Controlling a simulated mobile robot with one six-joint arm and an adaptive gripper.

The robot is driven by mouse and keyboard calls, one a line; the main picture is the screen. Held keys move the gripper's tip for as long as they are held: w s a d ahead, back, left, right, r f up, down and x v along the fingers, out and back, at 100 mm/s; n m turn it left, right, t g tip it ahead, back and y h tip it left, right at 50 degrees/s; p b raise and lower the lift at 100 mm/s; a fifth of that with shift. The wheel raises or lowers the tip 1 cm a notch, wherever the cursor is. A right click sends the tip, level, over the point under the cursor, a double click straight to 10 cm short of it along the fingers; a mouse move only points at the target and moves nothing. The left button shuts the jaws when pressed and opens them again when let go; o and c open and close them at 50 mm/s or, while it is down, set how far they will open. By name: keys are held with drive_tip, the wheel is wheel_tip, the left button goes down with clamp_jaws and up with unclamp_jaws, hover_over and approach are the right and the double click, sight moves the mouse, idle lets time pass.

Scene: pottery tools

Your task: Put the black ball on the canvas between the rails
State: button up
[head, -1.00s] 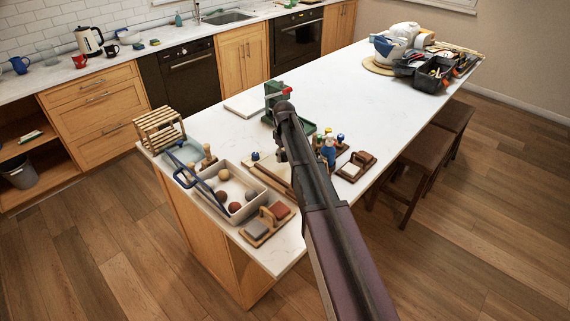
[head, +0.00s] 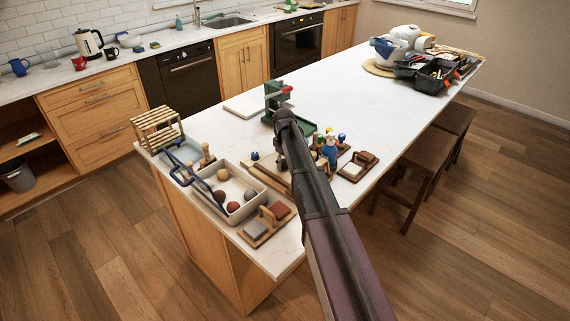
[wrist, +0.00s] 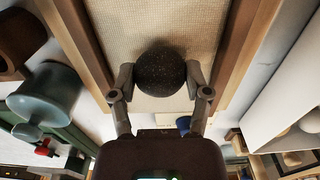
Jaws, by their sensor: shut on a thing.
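In the wrist view my gripper (wrist: 160,90) is shut on the black ball (wrist: 160,72), a dark speckled sphere with a finger on each side. Behind the ball is the pale woven canvas (wrist: 150,25), between a left wooden rail (wrist: 85,50) and a right wooden rail (wrist: 246,50). The ball shows between the two rails, with a shadow on the canvas around it. I cannot tell whether it touches the canvas. In the head view my arm hides the gripper, the ball and most of the wooden board (head: 268,171).
In the head view a light tray (head: 240,214) with several balls stands left of my arm. A green device (head: 276,98) is behind, and bottles (head: 329,150) and wooden blocks (head: 356,167) are to the right. The far middle of the white countertop (head: 345,92) is clear.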

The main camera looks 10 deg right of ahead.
sight(284, 165)
drive_tip(key=shift+f, duration=0.2)
drive_tip(key=o, duration=1.2)
drive_tip(key=shift+r, duration=0.1)
drive_tip(key=shift+r, duration=0.15)
wheel_tip(284, 165, up, 12)
drive_tip(key=p, duration=1.2)
drive_tip(key=s+m, duration=0.2)
drive_tip(key=s, duration=0.7)
drive_tip(key=s+m, duration=0.2)
drive_tip(key=s, duration=0.8)
drive_tip(key=s+m, duration=0.3)
drive_tip(key=s, duration=0.7)
drive_tip(key=shift+s+d, duration=0.15)
drive_tip(key=shift+d, duration=0.1)
